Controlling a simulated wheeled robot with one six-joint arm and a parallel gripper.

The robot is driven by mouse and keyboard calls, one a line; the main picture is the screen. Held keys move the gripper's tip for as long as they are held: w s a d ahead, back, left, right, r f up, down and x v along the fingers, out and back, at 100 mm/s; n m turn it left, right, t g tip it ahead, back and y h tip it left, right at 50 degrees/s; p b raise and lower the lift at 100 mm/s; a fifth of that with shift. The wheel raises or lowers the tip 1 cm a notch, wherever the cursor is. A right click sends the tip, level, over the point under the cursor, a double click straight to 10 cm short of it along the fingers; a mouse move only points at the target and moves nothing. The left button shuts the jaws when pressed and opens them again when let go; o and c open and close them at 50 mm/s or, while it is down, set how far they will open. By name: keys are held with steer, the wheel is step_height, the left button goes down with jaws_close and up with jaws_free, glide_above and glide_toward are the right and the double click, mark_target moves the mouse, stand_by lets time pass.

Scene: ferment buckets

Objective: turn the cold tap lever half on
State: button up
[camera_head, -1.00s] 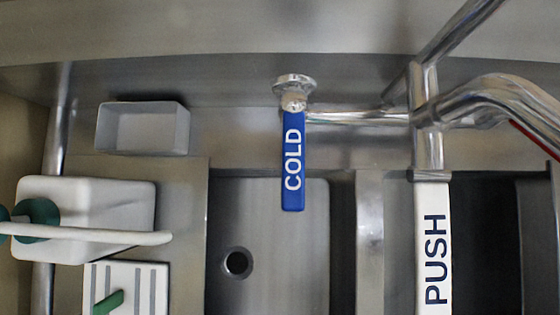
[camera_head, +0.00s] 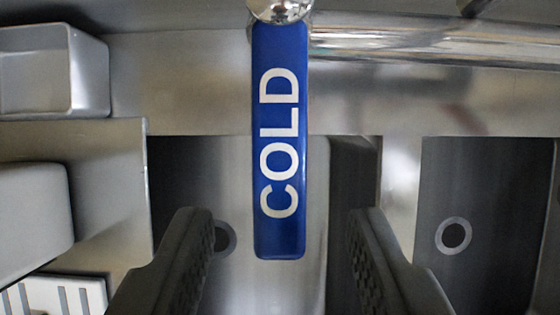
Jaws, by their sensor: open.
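The cold tap lever (camera_head: 280,150) is a blue bar with white COLD lettering, in the middle of the view. It hangs straight down the picture from a chrome valve (camera_head: 281,8) at the top edge. My gripper (camera_head: 277,218) is open, with one dark ridged finger on each side of the lever's lower end. Gaps show between both fingers and the lever, so neither appears to touch it. The upper part of the valve is cut off by the frame.
A chrome pipe (camera_head: 430,40) runs right from the valve. Sink basins with round drains (camera_head: 453,235) lie below, split by a steel divider (camera_head: 401,185). A grey open box (camera_head: 88,72) is at upper left, with a pale container (camera_head: 35,213) beneath it.

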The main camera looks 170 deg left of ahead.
steer(key=shift+x, duration=1.1)
jaws_close()
steer(key=shift+a, duration=0.1)
steer(key=shift+w+a+m+g+h, duration=0.2)
steer(key=shift+w+a+m+h, duration=0.2)
steer(key=shift+a+m, duration=0.55)
steer(key=shift+w+a+m+g+h, duration=0.2)
steer(key=shift+w+a+m+h, duration=0.3)
steer(key=shift+m, duration=0.8)
steer(key=shift+w+a+m+g+h, duration=0.2)
steer(key=shift+w+a+m+h, duration=0.15)
steer(key=shift+a+m, duration=0.65)
steer(key=shift+d, duration=0.15)
